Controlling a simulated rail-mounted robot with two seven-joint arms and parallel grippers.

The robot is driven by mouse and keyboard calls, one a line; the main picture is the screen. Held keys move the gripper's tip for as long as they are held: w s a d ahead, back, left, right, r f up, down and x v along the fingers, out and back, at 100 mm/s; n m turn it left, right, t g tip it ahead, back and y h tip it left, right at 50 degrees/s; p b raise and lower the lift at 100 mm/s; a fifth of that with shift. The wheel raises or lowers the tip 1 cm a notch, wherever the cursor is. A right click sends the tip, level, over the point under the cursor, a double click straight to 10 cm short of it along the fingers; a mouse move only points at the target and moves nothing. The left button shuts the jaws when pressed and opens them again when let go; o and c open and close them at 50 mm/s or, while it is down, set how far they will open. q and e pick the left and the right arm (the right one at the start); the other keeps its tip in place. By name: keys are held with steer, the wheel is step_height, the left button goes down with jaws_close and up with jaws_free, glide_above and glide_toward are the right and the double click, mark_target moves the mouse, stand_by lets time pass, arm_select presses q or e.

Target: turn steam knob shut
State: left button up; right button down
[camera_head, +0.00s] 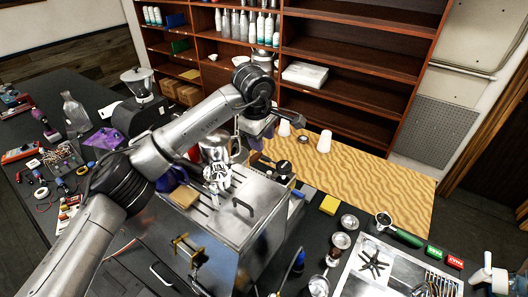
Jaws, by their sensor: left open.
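The brewer (222,225) is a boxy steel machine in the middle of the view, with a dark handle on its panel. A dark round knob (284,167) sits at its far right edge; I cannot tell for sure that it is the steam knob. My left arm reaches in from the lower left and crosses above the brewer. My left gripper (268,132) is open over the brewer's far edge, above and a little left of this knob and apart from it. Its fingertips are small and partly hidden. My right gripper does not show.
A steel pitcher (214,147) stands at the brewer's far side. Tools crowd the dark bench at left. A shelf (345,68) rises at the back.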

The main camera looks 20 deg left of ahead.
mark_target(265, 157)
arm_select(q)
steer(key=shift+w+f+p, duration=0.2)
steer(key=shift+w+f, duration=0.05)
steer(key=shift+f, duration=0.9)
steer(key=shift+w+f+p, duration=0.15)
steer(key=shift+w+f, duration=0.05)
steer(key=shift+f, duration=0.9)
steer(key=shift+w+f+p, duration=0.2)
steer(key=shift+w+f, duration=0.05)
steer(key=shift+f, duration=0.9)
steer(key=shift+d, duration=0.1)
jaws_close()
